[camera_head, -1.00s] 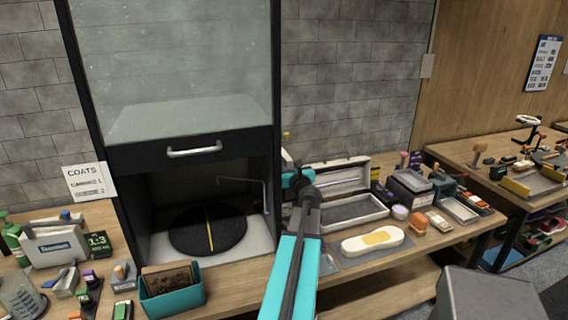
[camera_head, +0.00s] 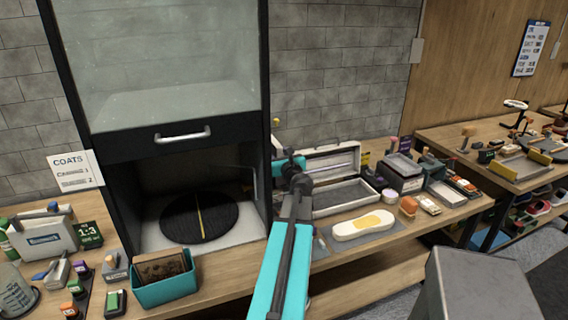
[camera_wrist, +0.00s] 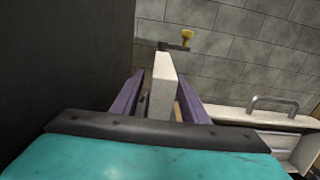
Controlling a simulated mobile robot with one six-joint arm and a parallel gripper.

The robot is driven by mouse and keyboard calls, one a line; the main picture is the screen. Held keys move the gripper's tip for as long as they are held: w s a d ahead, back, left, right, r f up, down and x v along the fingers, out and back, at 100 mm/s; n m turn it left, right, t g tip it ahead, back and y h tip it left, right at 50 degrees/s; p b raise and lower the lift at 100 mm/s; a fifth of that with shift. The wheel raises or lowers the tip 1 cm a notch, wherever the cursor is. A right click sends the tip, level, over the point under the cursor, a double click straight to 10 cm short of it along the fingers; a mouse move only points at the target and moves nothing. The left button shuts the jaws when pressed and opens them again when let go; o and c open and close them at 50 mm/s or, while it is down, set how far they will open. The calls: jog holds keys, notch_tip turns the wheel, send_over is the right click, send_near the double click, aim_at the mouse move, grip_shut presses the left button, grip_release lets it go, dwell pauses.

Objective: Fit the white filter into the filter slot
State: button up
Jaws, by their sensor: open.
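A white upright block, which looks like the white filter (camera_wrist: 163,74), stands between the two purple fingers of my gripper (camera_wrist: 161,88) in the wrist view. The fingers are apart, one on each side of it; I cannot tell whether either touches it. Its lower end is hidden behind my gripper's body. I cannot make out the filter slot, or whether the block sits in it. In the head view my arm reaches beside the right wall of the dark booth (camera_head: 155,146) and hides my fingers.
An open pale case (camera_head: 345,196) lies right of my arm; its handle (camera_wrist: 275,103) shows in the wrist view. A yellow knob (camera_wrist: 187,36) is beyond the block. The booth's dark side wall (camera_wrist: 65,60) is close on the left. A teal bin (camera_head: 168,287) stands in front.

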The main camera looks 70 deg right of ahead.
jog(key=b+v, duration=0.3)
jog(key=v, duration=0.5)
jog(key=shift+s+a+f+b, duration=0.15)
jog(key=shift+a+b, duration=0.1)
jog(key=shift+b, duration=0.4)
jog(key=b+v, duration=0.2)
jog(key=b, duration=0.3)
jog(key=b, duration=0.7)
jog(key=shift+s+a, duration=0.4)
jog(key=a+b, duration=0.1)
jog(key=b, duration=0.3)
jog(key=shift+s, duration=0.4)
jog(key=shift+s+b, duration=0.1)
jog(key=shift+b, duration=0.3)
dwell(0.4)
